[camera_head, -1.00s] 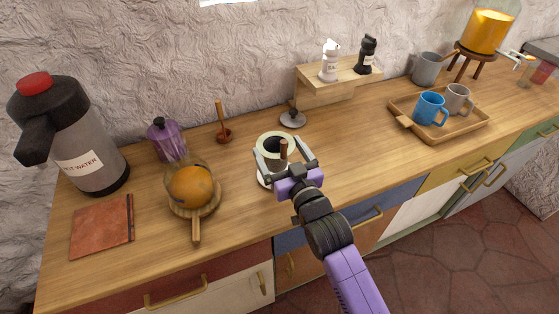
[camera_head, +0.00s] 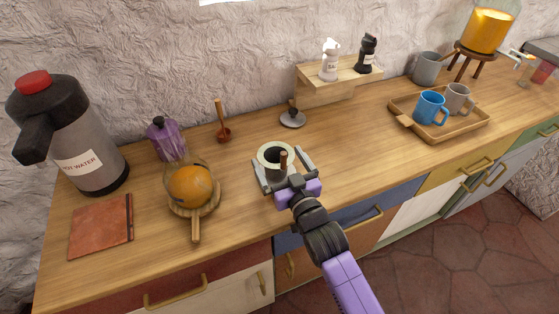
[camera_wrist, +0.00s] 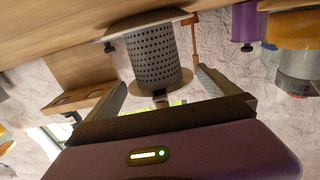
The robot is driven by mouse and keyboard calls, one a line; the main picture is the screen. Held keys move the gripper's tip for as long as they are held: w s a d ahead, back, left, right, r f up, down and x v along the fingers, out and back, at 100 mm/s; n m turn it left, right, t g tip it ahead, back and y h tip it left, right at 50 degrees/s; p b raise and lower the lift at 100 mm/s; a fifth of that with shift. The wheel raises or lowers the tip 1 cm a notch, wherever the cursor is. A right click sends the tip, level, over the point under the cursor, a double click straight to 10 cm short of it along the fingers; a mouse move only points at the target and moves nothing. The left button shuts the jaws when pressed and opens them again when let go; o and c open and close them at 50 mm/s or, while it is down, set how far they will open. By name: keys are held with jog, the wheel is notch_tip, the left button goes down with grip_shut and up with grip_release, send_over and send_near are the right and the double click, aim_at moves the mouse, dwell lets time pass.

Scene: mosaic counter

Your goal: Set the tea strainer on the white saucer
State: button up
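The tea strainer (camera_head: 275,172) is a grey perforated cylinder with a pale ring rim and a brown handle. It is upright between the spread fingers of my gripper (camera_head: 285,172). In the upside-down wrist view, the strainer (camera_wrist: 154,58) has gaps on both sides to the gripper fingers (camera_wrist: 160,82), so my gripper looks open around it. A pale disc, apparently the white saucer (camera_wrist: 120,27), is under the strainer's base in the wrist view. The strainer appears to stand on it, though the contact is hard to see. In the head view the strainer and gripper hide most of the saucer.
An orange object under glass (camera_head: 190,187) is left. A tray (camera_head: 453,129) with mugs is right. The counter between strainer and tray is clear.

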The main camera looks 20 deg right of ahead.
jog(key=shift+r, duration=0.2)
jog(key=s+b, duration=0.1)
jog(key=s, duration=1.1)
jog(key=shift+b, duration=0.4)
jog(key=shift+s+f, duration=0.2)
jog(key=shift+s, duration=0.05)
jog(key=s+r+g, duration=0.1)
jog(key=s+g, duration=0.2)
jog(key=s, duration=2.8)
jog(key=shift+r, duration=0.4)
